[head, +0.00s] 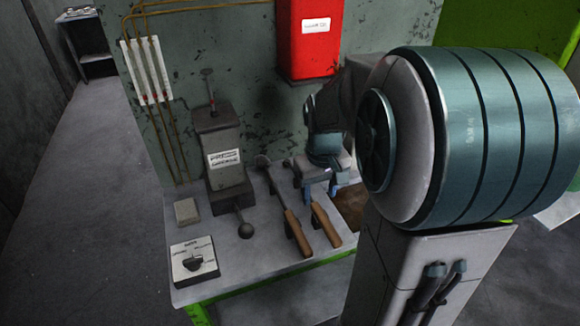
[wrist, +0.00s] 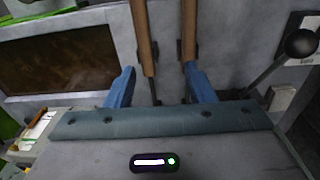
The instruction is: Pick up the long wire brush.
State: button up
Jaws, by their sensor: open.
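Two wooden-handled tools lie side by side on the bench. The left one (head: 297,233), the longer, has a dark shaft with a small dark end. The right one (head: 325,225) is partly hidden by my gripper. I take the longer one as the long wire brush, but bristles cannot be made out. My gripper (head: 317,186) is open and empty, over the far part of the right tool. In the wrist view, my blue fingers (wrist: 160,70) point toward both handles; the left handle (wrist: 145,38) runs between the fingertips, the right handle (wrist: 190,28) lines up with the right fingertip.
A grey lever press (head: 222,160) with a ball-ended handle (head: 246,230) stands left of the tools. A switch box (head: 194,262) sits at the front left, a small block (head: 187,211) behind it. A red box (head: 308,40) hangs on the wall. A brown panel (wrist: 60,60) lies beside the tools.

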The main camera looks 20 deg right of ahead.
aim_at(325, 220)
jog(key=shift+g, duration=0.3)
jog(key=d+f, duration=0.1)
jog(key=f, duration=0.2)
jog(key=w+d+f, duration=0.1)
jog(key=f, duration=0.2)
jog(key=w+d+f+p, duration=0.1)
jog(key=f, duration=0.2)
jog(key=shift+w+f, duration=0.1)
jog(key=shift+f, duration=0.2)
jog(key=f, duration=0.2)
jog(key=s+f+p, duration=0.1)
jog(key=f, duration=0.1)
jog(key=shift+d+f, duration=0.1)
jog(key=shift+f, duration=0.1)
jog(key=shift+w+f, duration=0.1)
jog(key=shift+f, duration=0.35)
grip_shut()
